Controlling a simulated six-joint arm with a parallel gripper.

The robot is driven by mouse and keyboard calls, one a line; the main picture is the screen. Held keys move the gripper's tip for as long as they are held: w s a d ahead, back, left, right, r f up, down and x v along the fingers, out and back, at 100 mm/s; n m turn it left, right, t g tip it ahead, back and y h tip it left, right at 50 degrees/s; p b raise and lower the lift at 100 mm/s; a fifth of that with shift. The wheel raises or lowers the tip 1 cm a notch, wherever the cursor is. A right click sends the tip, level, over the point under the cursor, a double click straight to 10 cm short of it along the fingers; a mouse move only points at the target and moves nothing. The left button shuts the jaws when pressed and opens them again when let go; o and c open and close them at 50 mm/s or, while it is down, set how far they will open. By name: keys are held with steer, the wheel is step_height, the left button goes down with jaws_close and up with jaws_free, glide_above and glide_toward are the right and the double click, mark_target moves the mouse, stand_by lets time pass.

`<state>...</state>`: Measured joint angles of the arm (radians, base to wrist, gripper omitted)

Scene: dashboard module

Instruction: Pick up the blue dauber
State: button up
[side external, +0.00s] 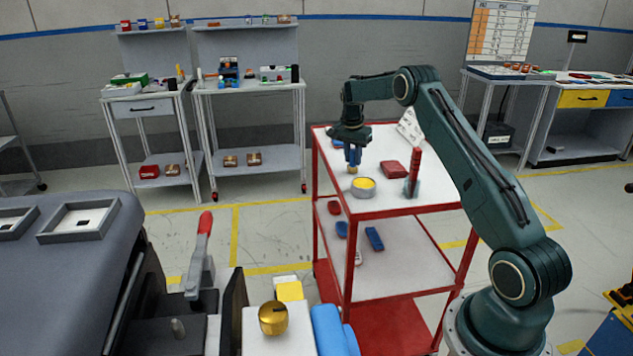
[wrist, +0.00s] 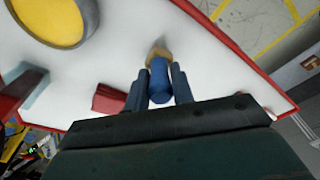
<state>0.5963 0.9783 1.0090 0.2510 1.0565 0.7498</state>
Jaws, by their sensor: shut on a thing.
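The blue dauber (side external: 353,156) is upright over the white top of the red cart (side external: 429,208), with its tan tip pointing down. In the wrist view the blue dauber (wrist: 159,82) sits between the two fingers of my gripper (wrist: 159,88), with its tan end towards the cart top. My gripper (side external: 353,150) is shut on it from above. I cannot tell whether the tip touches the cart top.
A round grey tin with yellow inside (side external: 363,187) stands close to the dauber. A red block (side external: 394,169) and a red-handled tool in a grey-blue holder (side external: 413,178) are to the right. A white card (side external: 410,127) stands at the back. The cart has a raised red rim.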

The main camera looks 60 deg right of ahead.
mark_target(353, 150)
steer(key=shift+r, duration=4.8)
steer(key=shift+a, duration=0.2)
steer(key=s+a+g+h, duration=0.1)
steer(key=s+a+g, duration=0.2)
steer(key=s+a, duration=0.4)
steer(key=shift+a+r+g, duration=0.4)
steer(key=shift+a, duration=0.4)
steer(key=shift+f, duration=0.2)
steer(key=shift+f, duration=2.8)
steer(key=shift+f, duration=0.5)
steer(key=shift+r, duration=0.15)
step_height(353, 150, up, 7)
